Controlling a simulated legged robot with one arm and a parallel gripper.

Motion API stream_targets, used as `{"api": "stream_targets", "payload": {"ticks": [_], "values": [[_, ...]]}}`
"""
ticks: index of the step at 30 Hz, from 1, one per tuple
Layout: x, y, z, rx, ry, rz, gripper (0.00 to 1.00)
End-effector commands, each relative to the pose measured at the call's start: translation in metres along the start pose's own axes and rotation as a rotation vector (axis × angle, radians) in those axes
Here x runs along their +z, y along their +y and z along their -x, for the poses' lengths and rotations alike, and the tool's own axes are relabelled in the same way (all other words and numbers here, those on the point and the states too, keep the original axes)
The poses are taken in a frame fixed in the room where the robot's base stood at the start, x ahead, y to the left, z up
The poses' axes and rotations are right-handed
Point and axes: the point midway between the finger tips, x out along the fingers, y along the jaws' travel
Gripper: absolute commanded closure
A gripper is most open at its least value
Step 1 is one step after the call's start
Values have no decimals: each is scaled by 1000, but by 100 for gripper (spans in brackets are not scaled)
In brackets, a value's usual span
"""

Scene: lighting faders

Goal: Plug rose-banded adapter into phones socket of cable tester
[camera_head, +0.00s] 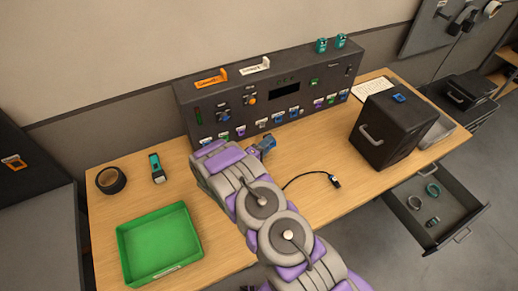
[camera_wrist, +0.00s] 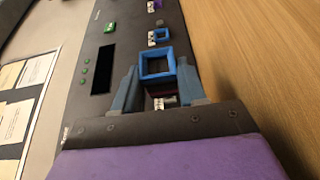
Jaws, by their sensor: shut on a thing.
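The dark equipment panel (camera_head: 290,75) stands upright along the back of the table; which of its sockets is the phones one is too small to read. My gripper (camera_head: 266,144) is low in front of its face, pointing away to the right. In the wrist view my gripper (camera_wrist: 157,78) is shut on a small piece with a blue square frame (camera_wrist: 157,62) at its end. A dark reddish part, perhaps the rose band of the adapter (camera_wrist: 160,90), shows behind that frame between the fingers. A smaller blue square (camera_wrist: 161,35) sits on the panel beyond. Contact with the panel cannot be told.
A black cable plug (camera_head: 335,181) lies on the table right of my arm. A green tray (camera_head: 123,259), black tape roll (camera_head: 111,180) and teal-and-black item (camera_head: 157,167) are at left. A dark handled box (camera_head: 372,150) stands at right, above an open drawer (camera_head: 455,210).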

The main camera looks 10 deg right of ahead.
Motion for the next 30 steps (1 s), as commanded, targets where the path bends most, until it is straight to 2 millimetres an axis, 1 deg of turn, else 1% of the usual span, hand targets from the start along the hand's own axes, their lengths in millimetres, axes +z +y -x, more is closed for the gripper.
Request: {"api": "stream_targets", "payload": {"ticks": [1,3,7,10,18,20,25,30], "values": [[7,-1,0,6,-15,3,91],[13,-2,-2,8,-26,2,91],[14,-2,-8,6,-31,-2,91],[7,-2,-10,8,-30,-5,91],[-25,-4,-10,18,-26,6,91],[-30,-4,-11,18,-26,5,91],[-34,-4,-19,12,-27,4,91],[-34,-3,-26,5,-28,-1,91]]}}
